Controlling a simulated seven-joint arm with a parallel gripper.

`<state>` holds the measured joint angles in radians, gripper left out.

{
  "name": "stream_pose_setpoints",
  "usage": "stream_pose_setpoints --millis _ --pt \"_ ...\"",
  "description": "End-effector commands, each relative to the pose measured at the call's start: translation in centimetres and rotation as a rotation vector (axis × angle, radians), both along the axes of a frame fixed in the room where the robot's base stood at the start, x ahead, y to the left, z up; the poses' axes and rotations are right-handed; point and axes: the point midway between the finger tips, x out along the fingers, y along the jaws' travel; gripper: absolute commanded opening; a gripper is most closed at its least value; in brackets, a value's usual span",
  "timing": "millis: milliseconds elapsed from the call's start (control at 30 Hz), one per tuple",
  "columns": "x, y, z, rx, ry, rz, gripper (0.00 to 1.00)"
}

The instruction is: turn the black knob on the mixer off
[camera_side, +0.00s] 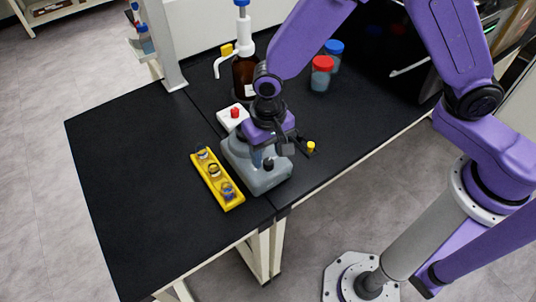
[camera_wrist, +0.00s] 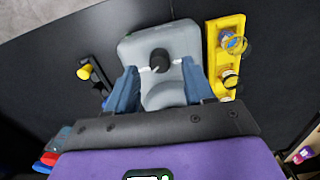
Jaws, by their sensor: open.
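The grey mixer (camera_side: 262,180) stands on the black table near its front edge, and it also shows in the wrist view (camera_wrist: 190,35). Its black knob (camera_wrist: 159,61) has a white mark on each side; in the side view the knob (camera_side: 268,163) sits on the front part of the mixer. My gripper (camera_wrist: 158,78) is open, with its two blue fingers above the mixer, one to each side of the knob's line and apart from it. In the side view my gripper (camera_side: 267,155) hangs just over the mixer and hides part of it.
A yellow rack (camera_side: 214,178) with several vials stands close beside the mixer. A brown bottle (camera_side: 244,77) with a white dispenser, red- and blue-capped jars (camera_side: 320,78) and a small yellow-topped item (camera_side: 311,146) are nearby. The left part of the table is clear.

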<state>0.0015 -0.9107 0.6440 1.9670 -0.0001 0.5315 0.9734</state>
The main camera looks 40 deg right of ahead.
Motion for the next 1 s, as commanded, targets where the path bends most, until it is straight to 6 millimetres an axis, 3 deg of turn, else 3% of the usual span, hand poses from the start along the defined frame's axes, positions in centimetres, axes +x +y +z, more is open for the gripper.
stream_pose_setpoints --millis 200,533,700,1000 --pt "0.0 0.0 -1.6 0.000 0.000 0.001 0.53" --pt "0.0 0.0 -1.8 0.001 -0.001 0.001 0.53" --pt "0.0 0.0 -1.8 0.001 -0.001 0.001 0.00" --pt "0.0 0.0 -1.8 0.001 -0.001 0.022 0.00"
